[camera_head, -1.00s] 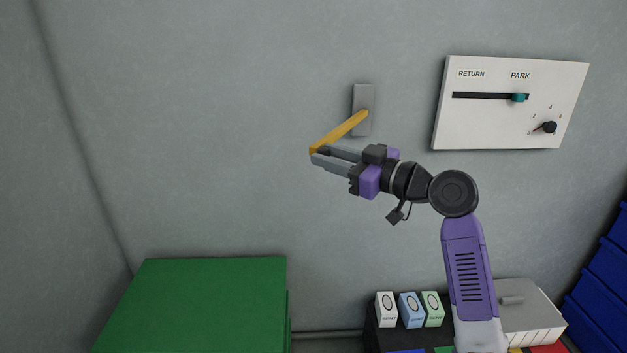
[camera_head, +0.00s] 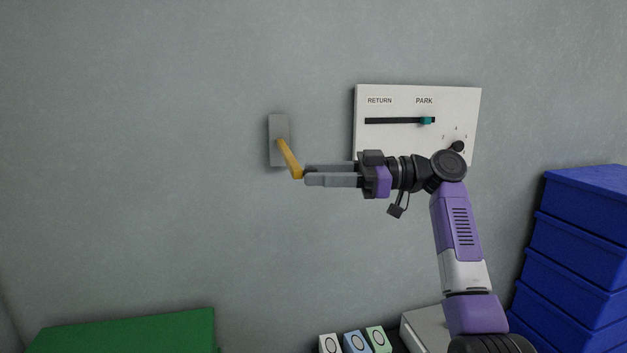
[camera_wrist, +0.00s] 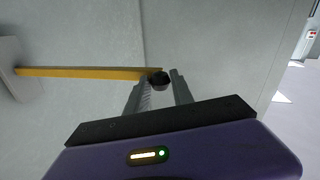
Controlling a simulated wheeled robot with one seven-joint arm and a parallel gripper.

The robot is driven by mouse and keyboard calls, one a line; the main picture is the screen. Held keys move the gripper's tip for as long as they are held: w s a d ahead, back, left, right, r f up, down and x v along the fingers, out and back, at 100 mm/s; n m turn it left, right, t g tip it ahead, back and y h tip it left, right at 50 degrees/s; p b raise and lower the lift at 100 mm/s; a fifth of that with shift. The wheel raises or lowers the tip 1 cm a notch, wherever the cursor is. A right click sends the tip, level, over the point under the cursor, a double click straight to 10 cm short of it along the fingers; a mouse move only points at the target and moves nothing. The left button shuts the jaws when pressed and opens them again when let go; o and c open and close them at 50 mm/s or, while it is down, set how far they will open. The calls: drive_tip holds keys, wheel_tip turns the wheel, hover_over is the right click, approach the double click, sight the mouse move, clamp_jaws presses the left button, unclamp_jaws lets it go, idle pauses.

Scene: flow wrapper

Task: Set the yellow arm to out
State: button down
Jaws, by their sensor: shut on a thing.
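The yellow arm (camera_head: 290,158) is hinged on a grey wall plate (camera_head: 279,128). In the head view it slants down and a little right from the plate, its free end toward me. My gripper (camera_head: 306,177) is at that free end, its fingers pointing left.
A white panel (camera_head: 370,95) with a RETURN/PARK slider (camera_head: 427,120) and a dark dial (camera_head: 458,146) is on the wall behind my arm. Blue bins (camera_head: 590,215) are stacked at the right. A green box (camera_head: 135,330) stands low at the left. Small boxes (camera_head: 355,342) stand below.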

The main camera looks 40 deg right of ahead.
drive_tip(key=shift+d+f, duration=0.1)
drive_tip(key=shift+f, duration=0.05)
drive_tip(key=c, duration=1.1)
unclamp_jaws()
drive_tip(key=v, duration=0.7)
drive_tip(key=shift+s+d, duration=0.2)
drive_tip(key=shift+d, duration=0.15)
